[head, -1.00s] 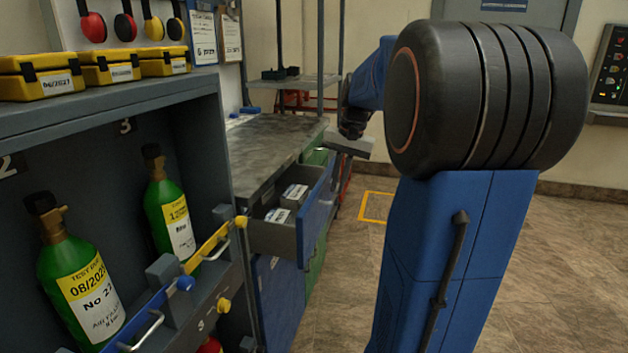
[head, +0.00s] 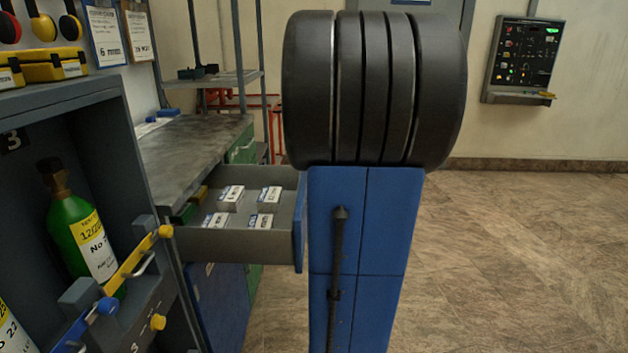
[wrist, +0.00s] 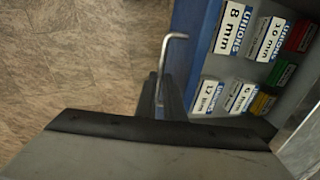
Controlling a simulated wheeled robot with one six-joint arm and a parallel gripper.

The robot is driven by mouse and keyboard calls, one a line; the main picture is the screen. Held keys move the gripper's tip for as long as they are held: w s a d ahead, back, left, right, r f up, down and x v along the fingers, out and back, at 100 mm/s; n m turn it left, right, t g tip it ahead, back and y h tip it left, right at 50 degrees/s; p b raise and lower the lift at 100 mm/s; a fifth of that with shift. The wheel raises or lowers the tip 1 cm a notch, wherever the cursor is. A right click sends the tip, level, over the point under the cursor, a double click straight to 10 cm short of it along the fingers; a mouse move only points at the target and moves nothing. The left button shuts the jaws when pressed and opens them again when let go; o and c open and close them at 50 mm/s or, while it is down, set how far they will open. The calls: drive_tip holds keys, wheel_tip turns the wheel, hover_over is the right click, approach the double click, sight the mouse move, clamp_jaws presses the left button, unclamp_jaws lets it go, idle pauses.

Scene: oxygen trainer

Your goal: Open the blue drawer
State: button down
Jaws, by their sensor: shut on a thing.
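The blue drawer (head: 240,244) stands pulled well out of the bench in the head view, its grey inside in sight. Its blue front (head: 299,225) is seen nearly edge-on. In the wrist view the blue front (wrist: 194,47) runs beside my gripper (wrist: 161,88), with a bent metal handle (wrist: 176,36) on it. My gripper is shut on the handle; its fingertips are partly hard to make out. In the head view my arm hides my gripper and the handle. White boxes of unions (wrist: 232,28) lie in the drawer, with red, yellow and green pieces behind them.
The dark bench top (head: 190,150) lies above the drawer, and another blue front (head: 222,300) is below. A rack with a green cylinder (head: 78,235) and yellow-knobbed latches (head: 158,322) stands close at the left. The tiled floor (head: 510,260) at the right is clear.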

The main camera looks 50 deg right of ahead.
drive_tip(key=c, duration=2.2)
unclamp_jaws()
drive_tip(key=shift+o, duration=0.2)
drive_tip(key=shift+r, duration=0.1)
wheel_tip(320, 180, up, 17)
drive_tip(key=s+d, duration=0.2)
drive_tip(key=shift+s, duration=0.25)
